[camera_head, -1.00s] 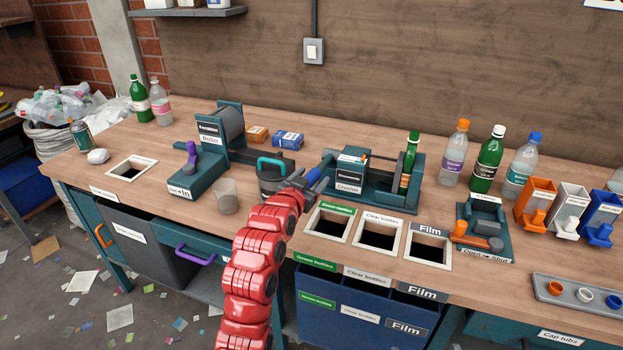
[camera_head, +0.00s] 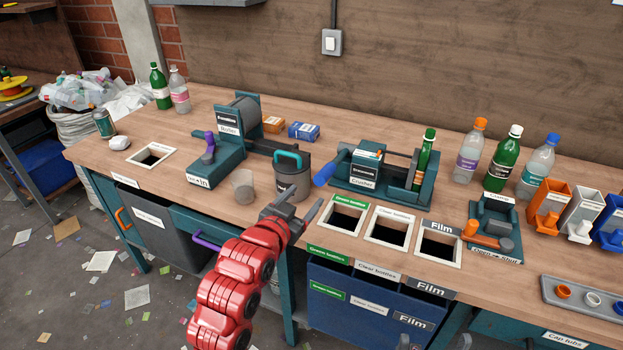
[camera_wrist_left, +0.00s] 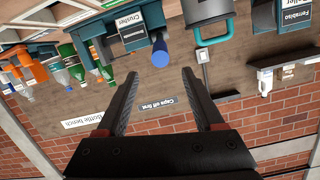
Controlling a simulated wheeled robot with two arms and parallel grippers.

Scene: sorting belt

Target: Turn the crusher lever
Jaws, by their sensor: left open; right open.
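The crusher (camera_head: 375,168) is a teal machine with a white label near the middle of the bench. A green bottle (camera_head: 424,160) stands in its right end. The blue-handled lever (camera_head: 325,173) sticks out from its left side; the blue grip also shows in the left wrist view (camera_wrist_left: 160,50), beyond my fingers. My left gripper (camera_head: 303,207) is open and empty at the bench's front edge, in front of the lever and apart from it. The wrist view shows its fingers spread (camera_wrist_left: 160,74). Only grey tips of my right gripper (camera_head: 433,342) show at the bottom edge, apart.
A grey pot with a teal handle (camera_head: 292,180) and a grey cup (camera_head: 243,187) stand left of the lever. The clear-bottle hole (camera_head: 391,228) lies among openings in front of the crusher. A teal clamp (camera_head: 492,225) and several bottles stand to the right.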

